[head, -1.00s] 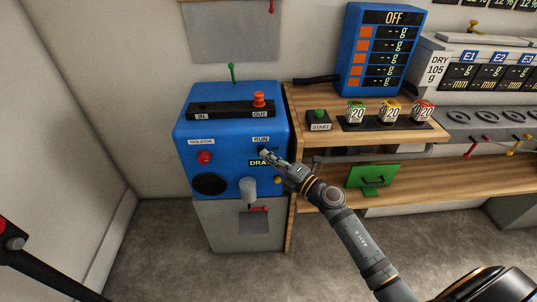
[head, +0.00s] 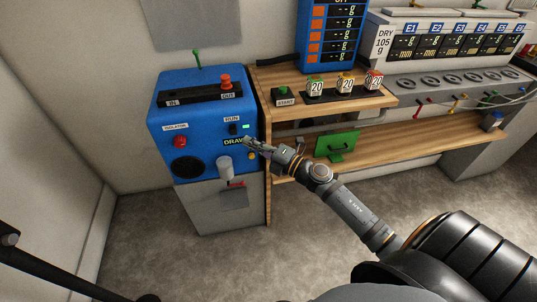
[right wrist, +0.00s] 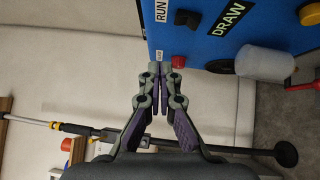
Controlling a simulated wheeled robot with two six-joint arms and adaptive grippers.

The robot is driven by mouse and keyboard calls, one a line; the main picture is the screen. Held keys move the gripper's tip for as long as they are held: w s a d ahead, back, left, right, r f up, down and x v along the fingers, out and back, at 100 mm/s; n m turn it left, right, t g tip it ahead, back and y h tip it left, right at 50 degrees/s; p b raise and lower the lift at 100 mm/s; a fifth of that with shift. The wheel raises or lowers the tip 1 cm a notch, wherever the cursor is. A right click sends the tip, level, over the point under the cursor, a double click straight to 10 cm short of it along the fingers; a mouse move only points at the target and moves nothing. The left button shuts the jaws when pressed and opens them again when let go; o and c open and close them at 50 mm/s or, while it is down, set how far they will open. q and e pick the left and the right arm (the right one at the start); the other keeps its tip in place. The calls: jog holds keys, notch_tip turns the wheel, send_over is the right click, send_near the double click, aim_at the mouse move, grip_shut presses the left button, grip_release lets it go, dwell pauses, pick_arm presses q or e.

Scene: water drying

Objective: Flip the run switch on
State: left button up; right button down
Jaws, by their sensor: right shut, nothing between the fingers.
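The blue cabinet (head: 199,113) stands against the wall. The switch also shows in the right wrist view as a dark knob (right wrist: 195,23). I cannot tell its lever position for sure. My right gripper (head: 247,142) is shut and empty, just below and right of the switch, over the edge of the DRAW label. In the right wrist view the closed fingertips (right wrist: 168,66) are apart from the switch. My left gripper is not in view.
A red isolator knob (head: 180,141), a black round disc (head: 187,168) and a white cylinder (head: 225,168) are on the cabinet's front. A wooden bench (head: 370,163) with a green plate (head: 337,144) stands to the right. The floor in front is clear.

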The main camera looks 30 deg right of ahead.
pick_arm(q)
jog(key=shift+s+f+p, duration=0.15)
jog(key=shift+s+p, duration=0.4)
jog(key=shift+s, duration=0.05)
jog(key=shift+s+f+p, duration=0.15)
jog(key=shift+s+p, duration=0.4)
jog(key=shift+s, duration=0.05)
pick_arm(e)
jog(key=v, duration=0.5)
jog(key=shift+s+d+r, duration=0.1)
jog(key=shift+d+r, duration=0.05)
jog(key=shift+d, duration=0.4)
